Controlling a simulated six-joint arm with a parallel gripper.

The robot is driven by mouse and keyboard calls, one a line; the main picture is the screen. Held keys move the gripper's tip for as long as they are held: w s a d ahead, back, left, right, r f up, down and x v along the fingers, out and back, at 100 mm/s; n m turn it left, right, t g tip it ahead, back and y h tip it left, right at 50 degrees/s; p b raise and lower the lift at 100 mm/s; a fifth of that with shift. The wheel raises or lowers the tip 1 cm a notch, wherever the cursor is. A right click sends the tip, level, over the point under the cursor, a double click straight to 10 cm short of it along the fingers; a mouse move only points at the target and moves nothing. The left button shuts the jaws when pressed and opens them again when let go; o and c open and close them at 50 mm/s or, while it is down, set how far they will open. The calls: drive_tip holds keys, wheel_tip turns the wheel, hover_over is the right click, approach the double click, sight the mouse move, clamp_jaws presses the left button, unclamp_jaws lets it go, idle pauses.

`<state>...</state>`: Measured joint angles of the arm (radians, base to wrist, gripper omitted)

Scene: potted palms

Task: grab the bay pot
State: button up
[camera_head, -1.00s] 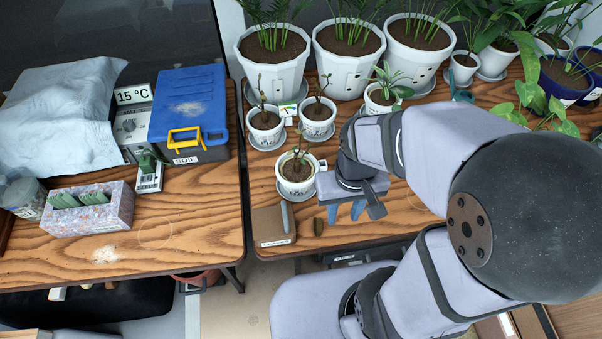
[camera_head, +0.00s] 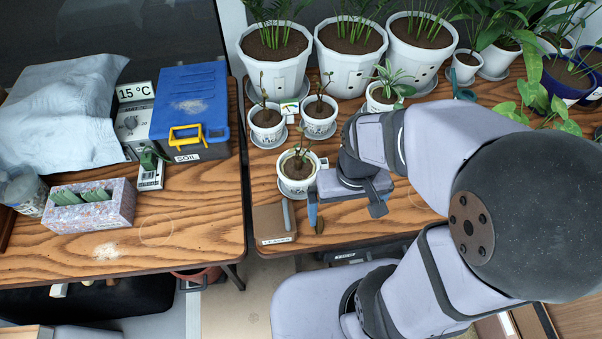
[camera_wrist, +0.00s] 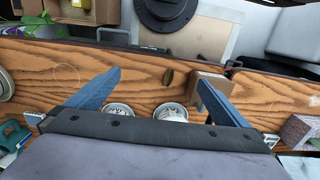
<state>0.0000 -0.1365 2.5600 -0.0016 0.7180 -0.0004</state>
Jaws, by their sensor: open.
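Three small white pots with seedlings stand on the right wooden table in the head view: a back left pot (camera_head: 267,127), a back right pot (camera_head: 318,120) and a front pot (camera_head: 297,175). Their labels are too small to read surely, so I cannot tell which is the bay pot. My gripper (camera_head: 344,208) is open and empty, just right of and in front of the front pot. In the wrist view my gripper (camera_wrist: 158,76) has its blue fingers spread wide.
A brown block (camera_head: 273,224) and a small dark oval object (camera_head: 319,226) lie near the table's front edge, close to my gripper. Large white planters (camera_head: 273,72) line the back. A small succulent pot (camera_head: 381,100) stands behind my arm. A gap separates the two tables.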

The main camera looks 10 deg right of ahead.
drive_tip(key=shift+r, duration=0.1)
wheel_tip(320, 180, up, 11)
drive_tip(key=n+p, duration=0.2)
drive_tip(key=p, duration=1)
drive_tip(key=n+t+h+b, duration=1)
drive_tip(key=n+b, duration=0.1)
drive_tip(key=n, duration=1.4)
approach(296, 166)
drive_tip(key=w, duration=0.1)
drive_tip(key=shift+s+d+p+x, duration=0.15)
drive_tip(key=shift+p+x, duration=0.85)
drive_tip(key=shift+x, duration=0.8)
drive_tip(key=shift+s+d+p+x, duration=0.15)
drive_tip(key=shift+p+x, duration=0.85)
drive_tip(key=shift+x, duration=0.75)
drive_tip(key=shift+w+d+f, duration=0.25)
drive_tip(key=shift+w+f, duration=0.05)
drive_tip(key=shift+w, duration=0.05)
